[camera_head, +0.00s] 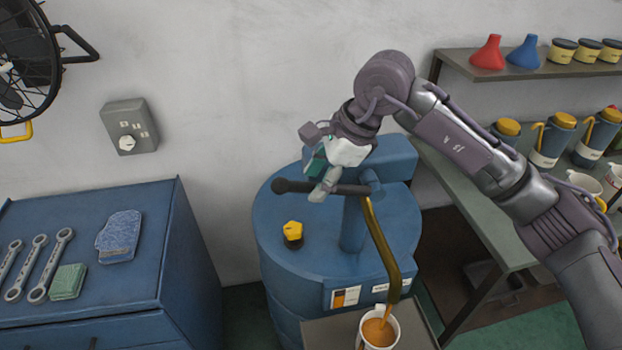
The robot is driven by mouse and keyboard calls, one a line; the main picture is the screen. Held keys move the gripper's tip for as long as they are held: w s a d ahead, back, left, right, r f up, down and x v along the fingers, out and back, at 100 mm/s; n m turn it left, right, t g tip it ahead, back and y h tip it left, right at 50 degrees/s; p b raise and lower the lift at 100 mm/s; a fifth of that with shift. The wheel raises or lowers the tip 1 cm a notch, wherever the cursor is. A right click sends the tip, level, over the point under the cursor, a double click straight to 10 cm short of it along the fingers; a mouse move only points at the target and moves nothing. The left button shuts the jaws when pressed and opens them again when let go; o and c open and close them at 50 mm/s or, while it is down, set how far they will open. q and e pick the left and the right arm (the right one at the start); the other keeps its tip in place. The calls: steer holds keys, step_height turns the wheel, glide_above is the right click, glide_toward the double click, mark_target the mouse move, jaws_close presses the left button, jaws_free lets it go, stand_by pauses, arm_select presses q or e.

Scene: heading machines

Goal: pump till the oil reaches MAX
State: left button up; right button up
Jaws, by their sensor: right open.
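A blue oil drum (290,222) stands against the wall with a blue hand pump (353,225) on top. The pump's dark handle (295,186) lies nearly level and has a round knob at its left end. A brass spout (380,240) curves down to a white cup (363,338), and an orange-brown stream runs from it. Oil (378,331) shows in the cup; I cannot read any MAX mark. My right gripper (322,182) is open at the handle, its fingers close to the bar; contact is unclear. My left gripper is not in view.
The cup stands on a small grey stand (325,333) before the drum. A yellow cap (293,230) sits on the drum lid. A blue cabinet (150,285) with wrenches and cloths is at left. Shelves (460,190) with cans and jugs are at right, behind my right arm.

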steer(key=shift+p+x, duration=0.3)
steer(key=shift+x, duration=1.15)
steer(key=shift+c, duration=0.4)
jaws_close()
